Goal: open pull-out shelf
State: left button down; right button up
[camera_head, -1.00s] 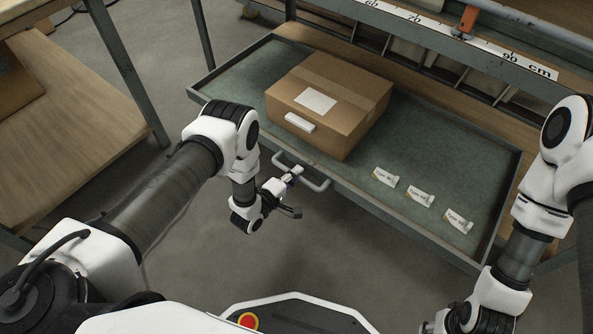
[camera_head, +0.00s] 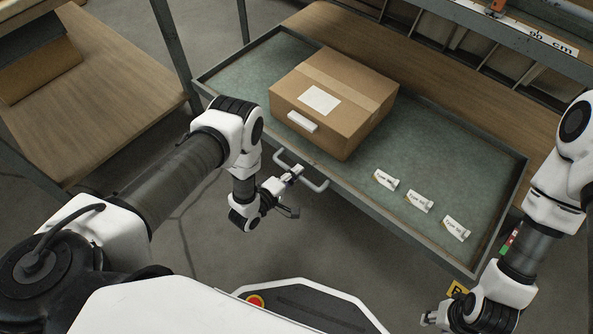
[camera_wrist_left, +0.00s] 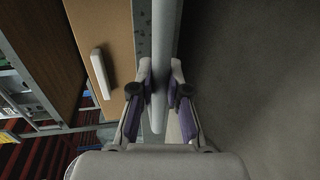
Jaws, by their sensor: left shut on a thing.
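The pull-out shelf (camera_head: 240,75) is a grey-green tray with a low rim, standing out in front of the rack in the head view. A silver handle (camera_head: 318,187) is fixed to its front edge. My left gripper (camera_head: 295,171) is shut on the handle. In the left wrist view the handle bar (camera_wrist_left: 165,45) runs between the two fingers of my left gripper (camera_wrist_left: 160,75). My right gripper (camera_head: 430,319) is low at the right, away from the shelf; its fingers are too small to read.
A cardboard box (camera_head: 345,80) sits on the shelf, with several small white labelled items (camera_head: 419,201) to its right. A wooden table (camera_head: 110,120) stands at the left. A wooden rack surface (camera_head: 440,95) lies behind the shelf. The floor before the shelf is clear.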

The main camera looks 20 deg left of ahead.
pick_arm(q)
jog(key=c, duration=1.1)
grip_release()
jog(key=shift+c, duration=0.2)
jog(key=shift+s, duration=0.1)
jog(key=v, duration=1.2)
